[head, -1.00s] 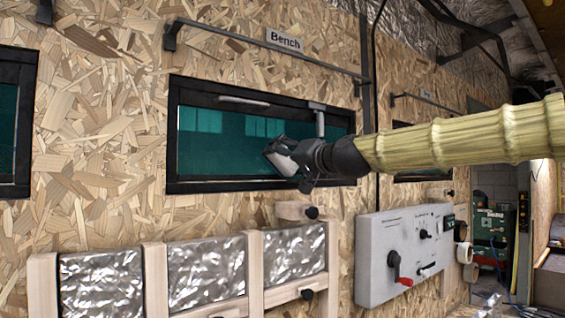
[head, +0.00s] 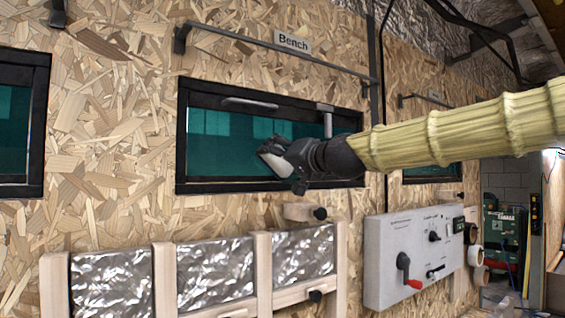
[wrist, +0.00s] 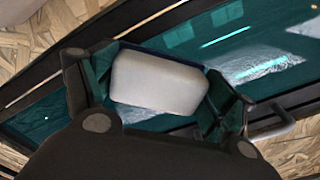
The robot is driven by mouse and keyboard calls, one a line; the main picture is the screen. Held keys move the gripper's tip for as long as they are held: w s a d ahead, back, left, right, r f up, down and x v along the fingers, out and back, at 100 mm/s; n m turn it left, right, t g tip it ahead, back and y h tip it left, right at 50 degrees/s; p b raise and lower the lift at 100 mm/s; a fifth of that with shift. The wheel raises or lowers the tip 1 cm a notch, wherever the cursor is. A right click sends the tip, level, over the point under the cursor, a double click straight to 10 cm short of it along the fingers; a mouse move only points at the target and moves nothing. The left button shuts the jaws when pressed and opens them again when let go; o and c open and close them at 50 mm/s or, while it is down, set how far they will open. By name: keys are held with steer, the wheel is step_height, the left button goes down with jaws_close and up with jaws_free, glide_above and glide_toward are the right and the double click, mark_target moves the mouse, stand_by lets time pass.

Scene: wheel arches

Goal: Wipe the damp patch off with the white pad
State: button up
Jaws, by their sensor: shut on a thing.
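My gripper (head: 277,150) is in front of the dark-framed teal window (head: 225,150) under the "Bench" sign. It is shut on the white pad (wrist: 158,82), with a finger on either side of it in the wrist view. The pad (head: 270,159) is tilted at the lower middle of the pane in the head view. A whitish, streaky damp patch (wrist: 262,64) shows on the glass to the right of the pad in the wrist view. More whitish marking shows below the pad; the pad and gripper hide the glass between. I cannot tell whether the pad touches the glass.
A grey window handle (head: 326,121) stands out at the pane's upper right. A dark rail (head: 285,51) runs above the window. Below are foil panels in a wooden frame (head: 263,270) and a grey control box (head: 410,255) with a red-tipped lever.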

steer(key=shift+f, duration=0.1)
steer(key=shift+s+d, duration=0.15)
steer(key=shift+s, duration=0.25)
steer(key=shift+b+v, duration=0.7)
steer(key=shift+v, duration=1.8)
steer(key=shift+d, duration=0.1)
steer(key=v, duration=0.3)
steer(key=shift+b, duration=0.4)
steer(key=shift+w, duration=0.1)
